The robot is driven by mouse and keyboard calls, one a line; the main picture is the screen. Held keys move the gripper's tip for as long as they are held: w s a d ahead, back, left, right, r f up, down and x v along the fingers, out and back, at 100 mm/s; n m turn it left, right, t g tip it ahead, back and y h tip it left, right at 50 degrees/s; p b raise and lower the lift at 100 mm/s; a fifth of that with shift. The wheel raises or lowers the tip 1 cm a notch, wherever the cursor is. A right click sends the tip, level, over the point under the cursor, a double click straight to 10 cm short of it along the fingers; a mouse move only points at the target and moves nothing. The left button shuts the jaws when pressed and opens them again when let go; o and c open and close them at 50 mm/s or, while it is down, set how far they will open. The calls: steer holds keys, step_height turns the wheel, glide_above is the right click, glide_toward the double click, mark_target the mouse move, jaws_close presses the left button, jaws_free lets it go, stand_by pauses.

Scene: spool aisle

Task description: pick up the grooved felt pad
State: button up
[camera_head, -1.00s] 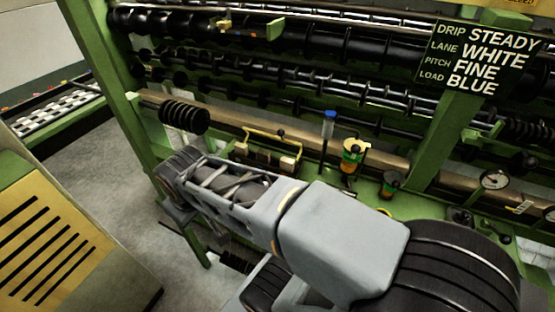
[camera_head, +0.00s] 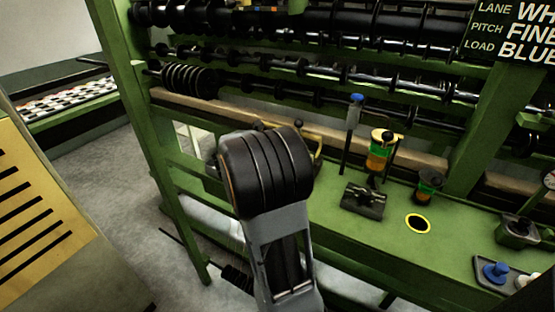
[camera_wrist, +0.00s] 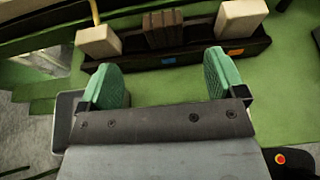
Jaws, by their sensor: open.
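A brown grooved block (camera_wrist: 163,30), which looks like the grooved felt pad, stands in a dark holder (camera_wrist: 180,56) at the top of the wrist view. Cream blocks flank it, one on each side. My gripper (camera_wrist: 163,78) is open, with green pads spread wide and nothing between them. It is on the near side of the holder, roughly lined up with the brown block and apart from it. In the head view my arm hides the brown block, and the fingers cannot be made out.
The cream blocks (camera_wrist: 98,41) (camera_wrist: 240,19) stand close beside the pad. On the green bench (camera_head: 345,232) are a black fixture (camera_head: 363,200), an orange-green bottle (camera_head: 380,152), a blue-topped post (camera_head: 354,120) and a yellow-rimmed hole (camera_head: 418,224). A green frame post (camera_head: 158,150) rises at left.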

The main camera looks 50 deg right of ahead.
steer(key=x, duration=0.6)
steer(key=shift+d, duration=0.25)
steer(key=b+x, duration=0.1)
steer(key=x, duration=0.2)
steer(key=shift+s+d+f, duration=0.1)
steer(key=shift+d+f, duration=0.25)
steer(key=shift+x, duration=0.8)
steer(key=shift+r, duration=0.1)
steer(key=shift+c, duration=0.3)
steer(key=c, duration=0.9)
